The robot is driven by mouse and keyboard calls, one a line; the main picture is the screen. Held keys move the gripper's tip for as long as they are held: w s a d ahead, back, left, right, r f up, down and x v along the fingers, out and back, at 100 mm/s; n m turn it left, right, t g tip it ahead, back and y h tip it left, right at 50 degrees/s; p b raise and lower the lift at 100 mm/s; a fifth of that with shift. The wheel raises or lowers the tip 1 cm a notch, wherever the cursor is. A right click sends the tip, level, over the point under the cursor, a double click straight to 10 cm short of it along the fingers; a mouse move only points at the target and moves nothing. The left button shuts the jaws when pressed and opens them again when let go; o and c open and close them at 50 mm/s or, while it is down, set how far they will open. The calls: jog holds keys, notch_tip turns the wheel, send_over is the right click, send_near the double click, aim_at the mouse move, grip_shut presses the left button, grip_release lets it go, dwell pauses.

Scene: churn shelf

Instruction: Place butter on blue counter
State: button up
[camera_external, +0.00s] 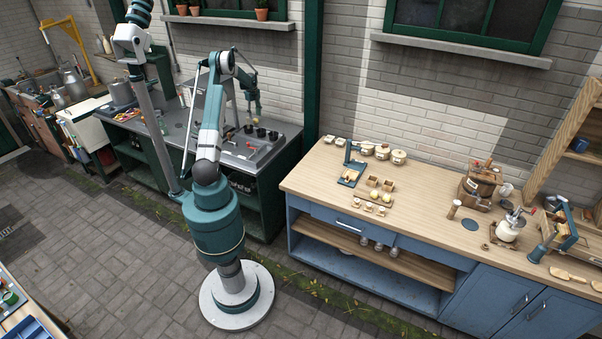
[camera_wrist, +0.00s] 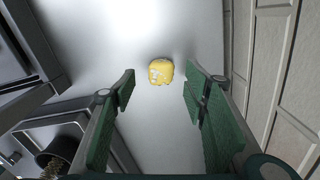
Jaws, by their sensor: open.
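The butter (camera_wrist: 160,71) is a small yellow block with pale marks. In the wrist view it lies on a light grey surface, ahead of my gripper (camera_wrist: 159,80). The two green fingers are open and apart, with the butter showing between their tips. I see no finger touching it. In the external view my gripper (camera_external: 256,108) hangs over the grey counter at the back, and the butter there is too small to make out surely. The blue counter (camera_external: 430,185) stands on the right, with a light wooden top and blue cabinets.
On the blue counter are several crocks (camera_external: 382,152), a wooden board (camera_external: 375,198) with small items, a brown grinder-like device (camera_external: 480,182) and a white jar (camera_external: 509,228). Its middle is clear. Dark cups (camera_external: 261,132) stand on the grey counter near my gripper.

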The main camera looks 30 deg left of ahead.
aim_at(256, 119)
jog(key=shift+d+f, duration=0.15)
jog(key=shift+f, duration=1.15)
jog(key=shift+d+f, duration=0.15)
jog(key=shift+f, duration=1.15)
jog(key=c, duration=1.1)
jog(key=shift+o, duration=0.2)
jog(key=shift+r, duration=0.1)
jog(key=shift+r, duration=4.95)
